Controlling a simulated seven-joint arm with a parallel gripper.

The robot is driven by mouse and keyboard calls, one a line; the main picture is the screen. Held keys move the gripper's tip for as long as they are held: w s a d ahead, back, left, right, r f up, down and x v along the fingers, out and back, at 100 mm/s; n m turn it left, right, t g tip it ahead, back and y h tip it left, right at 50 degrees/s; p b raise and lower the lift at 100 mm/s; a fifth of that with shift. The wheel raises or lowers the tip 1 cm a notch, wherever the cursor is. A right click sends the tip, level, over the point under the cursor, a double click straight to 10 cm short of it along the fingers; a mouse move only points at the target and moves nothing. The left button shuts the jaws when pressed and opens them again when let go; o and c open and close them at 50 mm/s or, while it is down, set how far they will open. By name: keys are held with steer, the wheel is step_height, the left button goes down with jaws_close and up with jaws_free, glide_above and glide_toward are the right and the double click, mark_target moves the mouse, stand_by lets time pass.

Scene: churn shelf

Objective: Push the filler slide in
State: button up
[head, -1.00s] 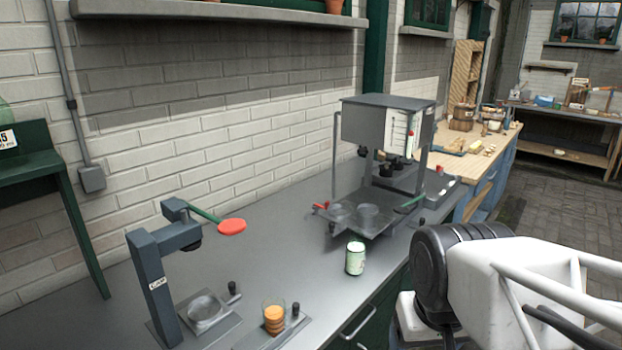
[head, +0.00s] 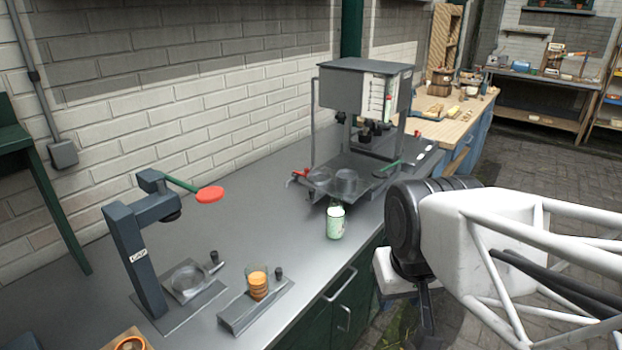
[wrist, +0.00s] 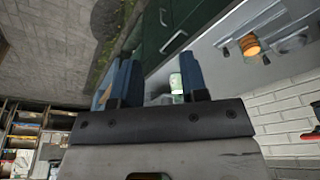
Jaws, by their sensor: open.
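The filler (head: 352,88) is a grey box on posts at the back of the bench in the head view. A dark tray (head: 345,197), which appears to be its slide, sticks out at the front under it, with clear round cups on it. A red handle (head: 299,174) is at its left and a green handle (head: 388,168) at its right. My gripper (wrist: 158,75) is open and empty in the wrist view, its two blue fingers apart and away from the filler. In the head view my arm hides the gripper's fingertips.
A green-and-white can (head: 335,222) stands in front of the filler. A capper (head: 140,255) with a red-knobbed lever stands at the left. Near it, an orange-filled glass (head: 258,285) sits on a plate with a black knob. Bare bench top lies between.

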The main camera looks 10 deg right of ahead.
steer(key=shift+w+r, duration=0.2)
steer(key=shift+w, duration=0.15)
steer(key=shift+c, duration=1.1)
steer(key=shift+w+a+r+n, duration=0.1)
steer(key=shift+w+r+n, duration=0.2)
steer(key=shift+w, duration=0.3)
steer(key=shift+w+r+n, duration=0.15)
steer(key=shift+w+n, duration=0.15)
steer(key=shift+w, duration=0.3)
jaws_close()
steer(key=w+a+r+n+g+h, duration=0.15)
steer(key=w+n, duration=0.35)
steer(key=w, duration=0.7)
steer(key=w+a+r+n+t, duration=0.1)
steer(key=w+a+r+n, duration=0.2)
steer(key=w, duration=0.9)
steer(key=w+a+f+n, duration=0.3)
steer(key=w+n, duration=0.1)
steer(key=w, duration=0.5)
steer(key=w+a+f+n+h, duration=0.1)
steer(key=w+a+f+n, duration=0.3)
steer(key=w, duration=0.5)
steer(key=w+a+f+n+h, duration=0.1)
steer(key=w+a+f+n, duration=0.2)
steer(key=w, duration=0.6)
steer(key=shift+a+f+n+g, duration=0.25)
steer(key=shift+a+n+g, duration=0.2)
steer(key=shift+a+n, duration=0.25)
